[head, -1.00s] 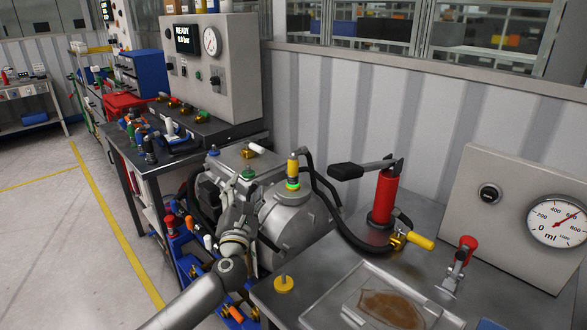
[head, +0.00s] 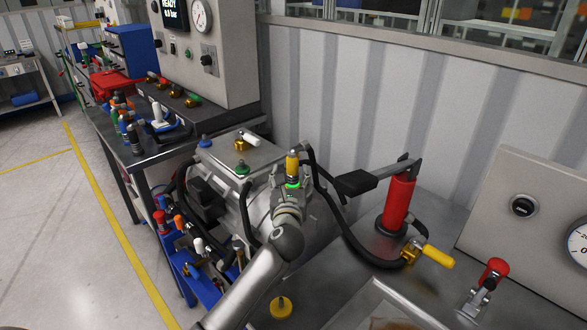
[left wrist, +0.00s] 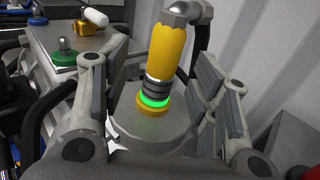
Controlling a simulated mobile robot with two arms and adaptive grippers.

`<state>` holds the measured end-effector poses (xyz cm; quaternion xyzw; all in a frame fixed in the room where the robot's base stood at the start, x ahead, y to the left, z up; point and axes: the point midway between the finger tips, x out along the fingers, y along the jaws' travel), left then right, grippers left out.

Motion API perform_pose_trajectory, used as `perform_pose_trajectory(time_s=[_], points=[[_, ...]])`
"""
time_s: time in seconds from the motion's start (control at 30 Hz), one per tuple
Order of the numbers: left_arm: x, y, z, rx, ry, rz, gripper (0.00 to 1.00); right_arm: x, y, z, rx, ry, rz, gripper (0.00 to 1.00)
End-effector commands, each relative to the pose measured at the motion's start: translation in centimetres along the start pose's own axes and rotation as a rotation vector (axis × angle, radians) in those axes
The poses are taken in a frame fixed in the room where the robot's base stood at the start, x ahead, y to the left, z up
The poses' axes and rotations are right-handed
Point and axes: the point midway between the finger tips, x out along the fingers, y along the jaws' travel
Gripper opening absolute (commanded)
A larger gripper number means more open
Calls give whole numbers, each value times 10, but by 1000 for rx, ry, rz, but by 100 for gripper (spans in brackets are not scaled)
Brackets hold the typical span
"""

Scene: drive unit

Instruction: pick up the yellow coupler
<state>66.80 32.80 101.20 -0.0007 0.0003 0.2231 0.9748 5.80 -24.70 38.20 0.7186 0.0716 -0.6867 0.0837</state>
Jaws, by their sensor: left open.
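The yellow coupler (head: 292,164) stands on top of the grey drive unit (head: 230,180), with a black hose running from its top. In the left wrist view the coupler (left wrist: 167,50) leans slightly, with dark rings, a glowing green ring and a yellow base ring below its yellow body. My left gripper (head: 290,188) is at the coupler, open. In the left wrist view its two fingers (left wrist: 153,88) stand on either side of the coupler, with a visible gap on each side. My right gripper is not in view.
A red hand pump (head: 397,203) stands on the metal bench to the right, its hose ending in another yellow-handled fitting (head: 437,257). A yellow knob (head: 281,308) sits near the bench edge. A white-handled brass fitting (head: 242,144) and a green knob (head: 243,167) are on the unit.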

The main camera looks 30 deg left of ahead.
Motion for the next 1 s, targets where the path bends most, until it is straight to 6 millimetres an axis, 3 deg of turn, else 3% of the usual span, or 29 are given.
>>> perform_pose_trajectory(time_s=[0.3,0.6,0.87,1.0], points=[[25,-3,0,4,0,1,55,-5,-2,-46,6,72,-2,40],[53,-5,-1,2,0,1,55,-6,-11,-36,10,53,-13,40],[55,-5,-2,2,0,0,55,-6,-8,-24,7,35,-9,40],[55,-5,-2,2,0,0,41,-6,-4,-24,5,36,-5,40]])
